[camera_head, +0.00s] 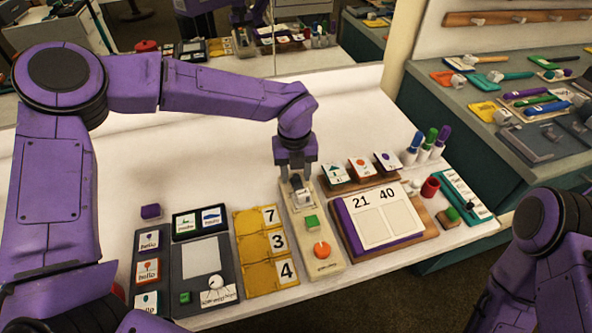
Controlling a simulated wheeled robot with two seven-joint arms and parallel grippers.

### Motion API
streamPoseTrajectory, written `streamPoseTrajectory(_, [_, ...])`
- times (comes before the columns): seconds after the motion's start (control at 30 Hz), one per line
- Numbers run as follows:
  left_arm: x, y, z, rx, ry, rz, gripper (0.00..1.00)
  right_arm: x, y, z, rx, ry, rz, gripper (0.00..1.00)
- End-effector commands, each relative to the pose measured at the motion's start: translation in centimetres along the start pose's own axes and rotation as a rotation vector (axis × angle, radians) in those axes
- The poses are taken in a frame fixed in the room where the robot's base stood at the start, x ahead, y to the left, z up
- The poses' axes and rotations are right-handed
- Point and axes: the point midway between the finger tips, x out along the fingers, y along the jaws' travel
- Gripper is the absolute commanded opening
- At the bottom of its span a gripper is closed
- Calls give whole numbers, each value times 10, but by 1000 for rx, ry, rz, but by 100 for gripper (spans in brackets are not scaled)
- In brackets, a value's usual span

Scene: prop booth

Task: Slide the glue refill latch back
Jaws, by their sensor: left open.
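Yellow number tiles (262,250) lie close left of the panel. A purple-edged board (386,218) with "21 40" is close on the right. Picture cards (361,169) on wooden stands and upright markers (429,140) are behind it. The white table (185,118) is clear at the back left.

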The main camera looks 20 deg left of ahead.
Motion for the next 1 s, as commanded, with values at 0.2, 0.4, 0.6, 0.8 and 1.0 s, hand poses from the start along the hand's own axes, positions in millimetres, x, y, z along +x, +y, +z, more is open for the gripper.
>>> streamPoseTrajectory(0.2, [0, 0, 0, 0, 0, 0, 0, 0, 0, 0, 0, 0, 0, 43])
streamPoseTrajectory(0.4, [-1, 1, 1, 0, 0, 0, 0, -1, 0, 0, 0, 0, 0, 43])
streamPoseTrajectory(0.6, [-2, 6, 13, 1, -1, 0, 0, -6, 0, -3, 0, 1, 0, 43])
streamPoseTrajectory(0.8, [-1, 6, 14, 1, -5, -2, 0, -5, 0, -2, 0, 0, 0, 43])
streamPoseTrajectory(1.0, [-1, 7, 14, -1, -3, -1, 44, -5, 0, -2, 0, 0, 0, 43])
